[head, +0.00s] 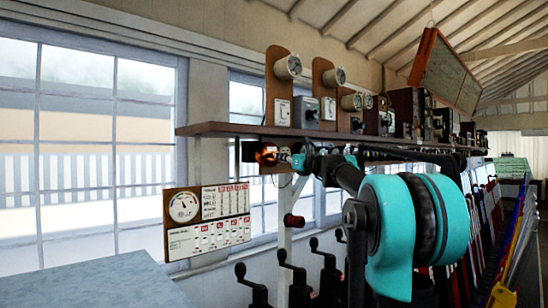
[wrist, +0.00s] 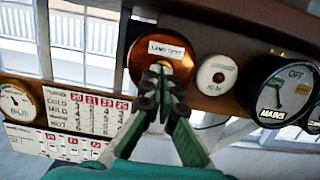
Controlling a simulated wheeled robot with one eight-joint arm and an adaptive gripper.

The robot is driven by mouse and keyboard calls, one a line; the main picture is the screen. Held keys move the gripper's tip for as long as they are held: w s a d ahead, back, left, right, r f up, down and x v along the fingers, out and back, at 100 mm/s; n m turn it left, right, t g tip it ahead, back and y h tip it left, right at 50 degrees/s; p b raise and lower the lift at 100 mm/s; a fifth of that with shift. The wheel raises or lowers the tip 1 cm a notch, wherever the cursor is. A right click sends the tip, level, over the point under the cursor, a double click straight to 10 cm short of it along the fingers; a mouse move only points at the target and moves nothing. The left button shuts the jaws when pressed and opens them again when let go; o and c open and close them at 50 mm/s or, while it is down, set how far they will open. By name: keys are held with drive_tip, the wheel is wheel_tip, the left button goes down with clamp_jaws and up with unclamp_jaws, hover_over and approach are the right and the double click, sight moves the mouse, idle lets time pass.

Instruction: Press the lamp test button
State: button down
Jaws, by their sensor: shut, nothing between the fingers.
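In the head view my gripper (head: 287,157) reaches left to the fitting.
A white round plate with a red centre (wrist: 217,77) sits close right of the fitting. Beyond it is an OFF/MAINS switch (wrist: 285,93). A gauge and chart board (head: 207,220) hangs at left. The shelf (head: 225,130) runs just above my arm; black lever handles (head: 290,262) stand below.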

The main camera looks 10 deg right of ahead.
drive_tip(key=shift+w+a, duration=0.1)
drive_tip(key=shift+w, duration=0.05)
idle(1.0)
drive_tip(key=v, duration=0.5)
drive_tip(key=shift+r, duration=0.4)
